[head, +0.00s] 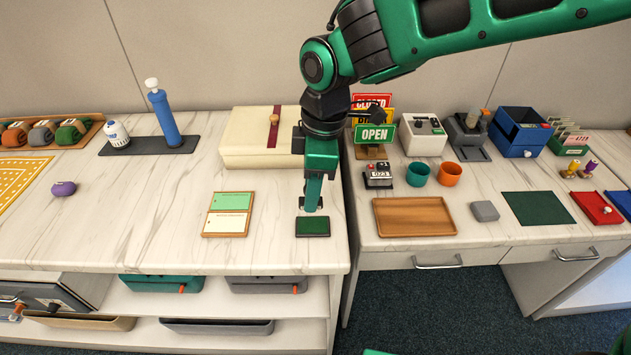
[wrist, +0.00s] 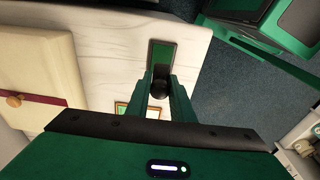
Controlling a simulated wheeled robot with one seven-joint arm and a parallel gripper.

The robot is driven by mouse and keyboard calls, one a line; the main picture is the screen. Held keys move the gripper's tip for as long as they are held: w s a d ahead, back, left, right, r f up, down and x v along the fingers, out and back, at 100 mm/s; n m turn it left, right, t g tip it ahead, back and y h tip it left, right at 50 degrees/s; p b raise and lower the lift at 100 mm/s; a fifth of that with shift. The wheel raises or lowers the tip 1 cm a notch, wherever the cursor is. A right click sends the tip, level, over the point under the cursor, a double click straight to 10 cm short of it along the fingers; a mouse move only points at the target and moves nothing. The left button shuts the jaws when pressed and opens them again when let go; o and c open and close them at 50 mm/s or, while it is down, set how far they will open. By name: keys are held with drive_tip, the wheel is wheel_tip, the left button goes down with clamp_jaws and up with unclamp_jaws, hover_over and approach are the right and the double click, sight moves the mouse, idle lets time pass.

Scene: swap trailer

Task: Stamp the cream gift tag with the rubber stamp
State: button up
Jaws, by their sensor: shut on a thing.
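My gripper (head: 312,205) points down over the green ink pad (head: 312,228) near the front right of the marble-topped counter. It is shut on the rubber stamp, whose dark round knob (wrist: 159,89) shows between the fingers in the wrist view. The stamp's lower part is mostly hidden, and I cannot tell whether it touches the pad. The ink pad also shows in the wrist view (wrist: 162,55). The cream gift tag (head: 226,223) lies flat left of the pad, in the front half of a wooden-framed holder, with a green tag (head: 232,201) behind it.
A cream box (head: 250,135) with a dark red band stands behind the holder. A purple object (head: 63,188) and a blue cylinder (head: 163,115) on a dark base are farther left. A second counter at right carries a wooden tray (head: 415,218) and an OPEN sign (head: 374,134).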

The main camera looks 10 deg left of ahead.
hover_over(314, 224)
drive_tip(key=shift+a+f, duration=0.1)
drive_tip(key=shift+f, duration=2.5)
drive_tip(key=shift+f, duration=0.55)
drive_tip(key=shift+r, duration=3.55)
